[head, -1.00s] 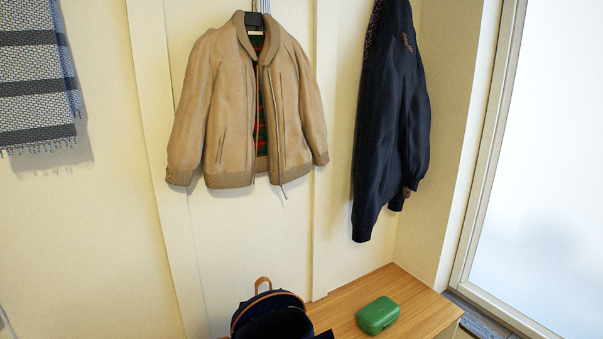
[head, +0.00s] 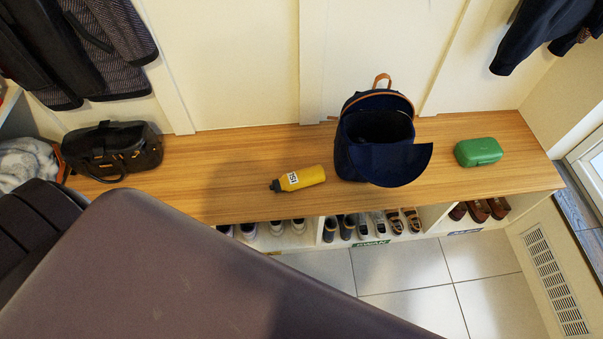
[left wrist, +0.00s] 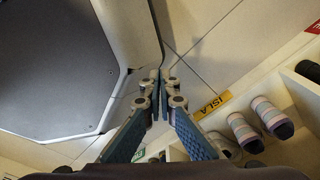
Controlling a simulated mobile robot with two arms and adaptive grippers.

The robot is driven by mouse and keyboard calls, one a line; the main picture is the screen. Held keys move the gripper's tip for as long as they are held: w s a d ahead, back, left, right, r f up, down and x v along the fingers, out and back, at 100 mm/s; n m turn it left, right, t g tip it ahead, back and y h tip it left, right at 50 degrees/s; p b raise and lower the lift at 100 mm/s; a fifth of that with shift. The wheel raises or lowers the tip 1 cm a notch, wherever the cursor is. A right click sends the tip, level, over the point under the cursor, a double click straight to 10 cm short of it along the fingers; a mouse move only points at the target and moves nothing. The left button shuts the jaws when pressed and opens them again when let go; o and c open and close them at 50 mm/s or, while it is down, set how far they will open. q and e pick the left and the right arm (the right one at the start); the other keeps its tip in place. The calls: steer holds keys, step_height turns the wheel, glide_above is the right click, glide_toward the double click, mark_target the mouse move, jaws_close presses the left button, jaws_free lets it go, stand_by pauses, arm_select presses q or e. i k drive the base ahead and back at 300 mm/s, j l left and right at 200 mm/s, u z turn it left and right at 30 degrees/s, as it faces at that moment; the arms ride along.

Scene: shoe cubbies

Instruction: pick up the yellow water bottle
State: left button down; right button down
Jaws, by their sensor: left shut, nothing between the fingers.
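The yellow water bottle (head: 302,178) lies on its side on the wooden bench top (head: 240,160), left of the open navy backpack (head: 380,140). It has a dark cap pointing left and a white label. In the left wrist view my left gripper (left wrist: 160,76) is shut and empty, with its fingertips together above the floor beside the shoe cubbies. The bottle does not show in that view. In the head view neither gripper shows; a large dark part of my own body fills the lower left.
A green box (head: 478,152) sits on the bench's right end, and a black bag (head: 112,150) on its left. Shoes stand in cubbies under the front edge. In the left wrist view a yellow ISLA label (left wrist: 213,104) marks a cubby edge. Tiled floor (head: 400,265) is clear in front.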

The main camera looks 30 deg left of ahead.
mark_target(314, 175)
steer(key=k+j, duration=0.1)
steer(key=j, duration=0.3)
steer(key=k+j, duration=0.1)
steer(key=j, duration=0.35)
steer(key=k+j+z, duration=0.1)
steer(key=j, duration=0.3)
steer(key=k+j, duration=0.1)
steer(key=j, duration=0.3)
steer(key=k+j, duration=0.1)
steer(key=j, duration=0.3)
